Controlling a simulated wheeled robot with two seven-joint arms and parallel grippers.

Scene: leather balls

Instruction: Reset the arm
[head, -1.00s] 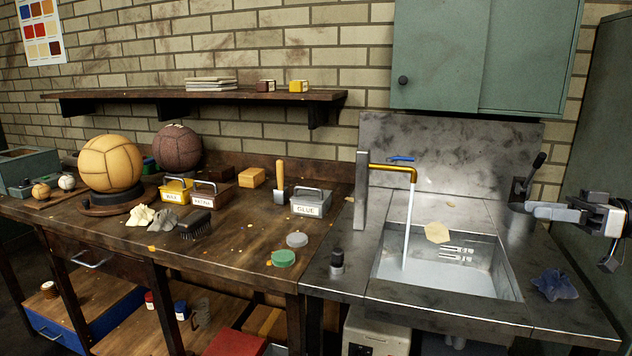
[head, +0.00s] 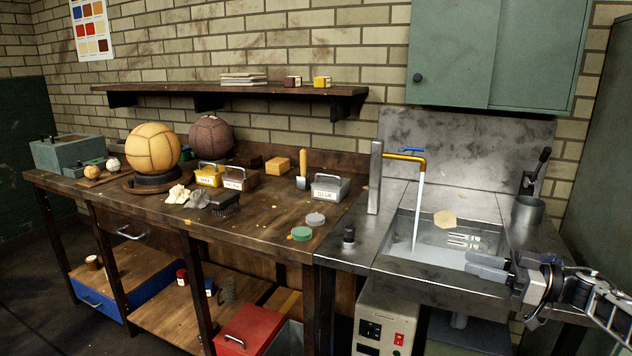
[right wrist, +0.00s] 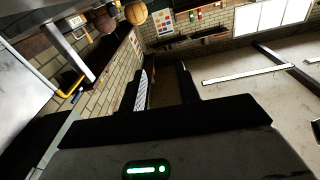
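My right gripper (head: 487,267) comes in from the right in the head view, its fingers pointing left. It shows in front of the right end of the steel sink (head: 402,288). In the right wrist view the two dark fingers (right wrist: 165,92) stand apart with only the far room between them, so it is open and empty. My left gripper is not in view.
A workbench (head: 270,225) holds a tan ball (head: 153,147), a brown ball (head: 211,136), and a glue box (head: 328,188). Water runs from the yellow tap (head: 408,157). A cup (head: 527,211) stands right of the sink. A green cabinet (head: 500,60) hangs above.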

